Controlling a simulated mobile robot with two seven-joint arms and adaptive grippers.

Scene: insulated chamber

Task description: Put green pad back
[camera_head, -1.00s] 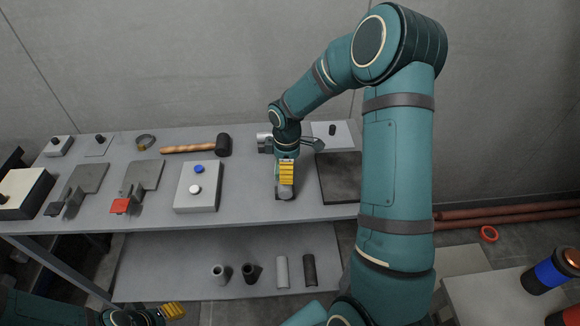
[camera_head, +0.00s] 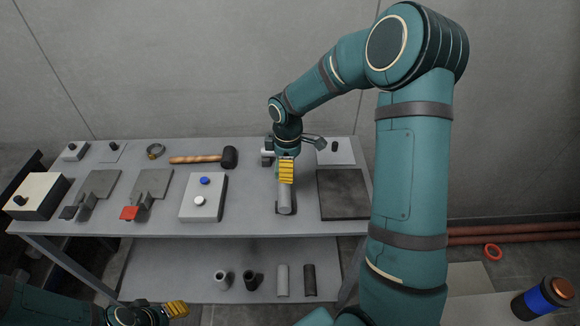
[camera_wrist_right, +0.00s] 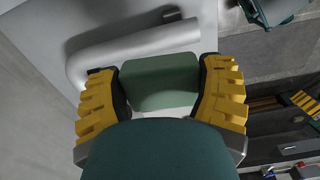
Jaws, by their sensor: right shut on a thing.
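The green pad (camera_wrist_right: 160,82) is a flat, dull-green block between the yellow ribbed fingers of my right gripper (camera_wrist_right: 162,90). The gripper is shut on it. In the head view my right gripper (camera_head: 286,171) points down over the table, just above a light grey pipe (camera_head: 286,200). The pad is mostly hidden there by the fingers. In the wrist view the grey bent pipe (camera_wrist_right: 135,45) lies just beyond the pad; I cannot tell whether they touch. My left gripper (camera_head: 176,309) is low at the bottom left, away from the table; its opening cannot be made out.
The grey table (camera_head: 255,210) also holds a white box with blue and white knobs (camera_head: 202,211), a mallet (camera_head: 205,159), a dark square plate (camera_head: 342,194) and grey plates with handles at left.

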